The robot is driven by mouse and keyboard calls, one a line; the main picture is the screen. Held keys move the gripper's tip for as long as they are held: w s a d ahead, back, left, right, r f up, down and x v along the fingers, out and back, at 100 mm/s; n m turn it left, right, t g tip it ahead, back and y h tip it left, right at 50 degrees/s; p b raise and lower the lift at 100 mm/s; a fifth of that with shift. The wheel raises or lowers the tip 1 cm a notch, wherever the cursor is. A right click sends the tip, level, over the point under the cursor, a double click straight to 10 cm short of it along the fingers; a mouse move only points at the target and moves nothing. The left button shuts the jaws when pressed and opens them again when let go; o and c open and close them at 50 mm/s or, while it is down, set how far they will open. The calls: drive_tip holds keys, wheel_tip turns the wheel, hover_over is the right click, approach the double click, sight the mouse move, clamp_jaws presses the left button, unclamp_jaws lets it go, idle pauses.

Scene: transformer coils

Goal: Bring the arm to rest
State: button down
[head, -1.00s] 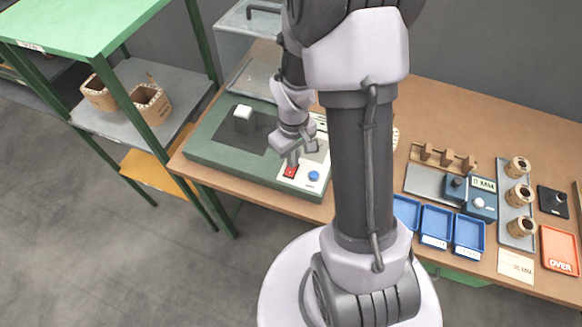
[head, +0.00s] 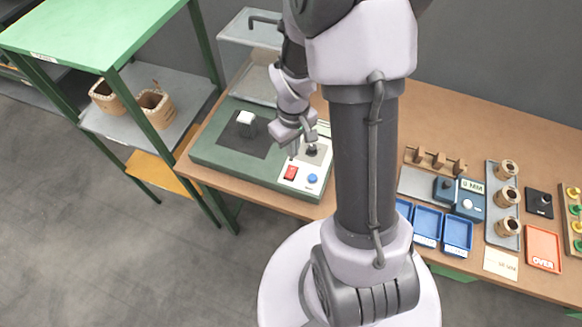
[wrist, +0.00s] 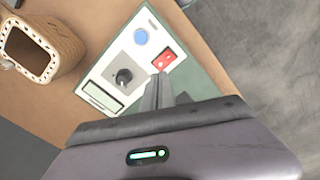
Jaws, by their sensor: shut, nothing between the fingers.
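My gripper (head: 292,153) is at the end of the bent arm, over the right part of the green machine (head: 222,165) on the wooden table. In the wrist view my gripper (wrist: 164,92) is shut and empty, its fingertips beside the red switch (wrist: 164,57) on the white control panel (wrist: 118,72). From these views I cannot tell whether the tips touch the panel. The red switch also shows in the head view (head: 290,173), with a blue button (head: 312,179) to its right and a dark knob (head: 311,150) above.
A clear cover (head: 248,62) stands open behind the machine. A wooden coil form (wrist: 34,48) stands close to the panel. Blue trays (head: 458,232), a gauge box (head: 468,203) and an orange tray (head: 543,248) fill the table's right. A green shelf (head: 95,32) stands at left.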

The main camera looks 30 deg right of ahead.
drive_tip(key=s+a+r+m+t+y+b, duration=0.1)
drive_tip(key=s+a+r+m+t+b, duration=0.1)
drive_tip(key=s+a+r, duration=0.3)
drive_tip(key=s+a+r+m+t+y+b, duration=0.1)
drive_tip(key=s+a+r+m+t+b, duration=0.2)
drive_tip(key=r, duration=1.1)
drive_tip(key=s+a+m, duration=0.1)
drive_tip(key=s+a, duration=0.2)
drive_tip(key=a, duration=0.3)
drive_tip(key=shift+s+a+t+b, duration=0.2)
drive_tip(key=shift+a+t+b, duration=0.1)
drive_tip(key=shift+t+b, duration=0.1)
